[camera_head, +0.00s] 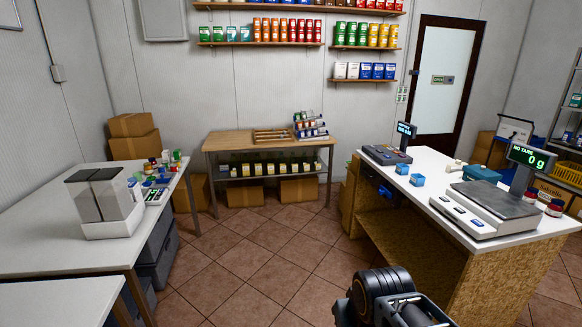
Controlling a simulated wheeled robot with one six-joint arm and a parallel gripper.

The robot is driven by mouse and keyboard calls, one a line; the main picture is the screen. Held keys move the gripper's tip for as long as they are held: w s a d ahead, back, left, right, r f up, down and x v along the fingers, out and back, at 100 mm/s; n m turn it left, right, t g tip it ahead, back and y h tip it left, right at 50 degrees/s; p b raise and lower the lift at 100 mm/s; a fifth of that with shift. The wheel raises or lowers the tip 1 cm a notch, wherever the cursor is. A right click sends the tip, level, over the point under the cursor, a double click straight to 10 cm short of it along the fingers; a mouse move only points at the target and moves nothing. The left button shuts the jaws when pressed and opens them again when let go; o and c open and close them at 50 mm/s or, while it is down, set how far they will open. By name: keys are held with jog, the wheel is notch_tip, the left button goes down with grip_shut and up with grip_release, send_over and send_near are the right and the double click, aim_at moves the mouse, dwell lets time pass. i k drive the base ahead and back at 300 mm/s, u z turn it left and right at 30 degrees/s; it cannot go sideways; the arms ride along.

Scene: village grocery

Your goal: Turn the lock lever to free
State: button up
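I cannot make out a lock lever for certain in the head view. A small blue part (384,191) sits at the left edge of the right counter, below the far scale; it is too small to tell what it is. The far scale (385,154) and the near scale (495,207) stand on this counter, and no lever can be told on either. A black part of my own arm shows at the bottom, right of centre, in front of the counter. My gripper's fingers are not in view.
The white-topped right counter (428,193) has small blue blocks (417,180) and jars on it. A left table (60,231) holds a dispenser (104,203) and small goods. A wooden bench (240,140) stands at the back. The tiled floor (240,260) between is clear.

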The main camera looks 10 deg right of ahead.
aim_at(383, 192)
jog(key=z, duration=0.15)
jog(key=i, duration=2.9)
jog(key=z, duration=0.2)
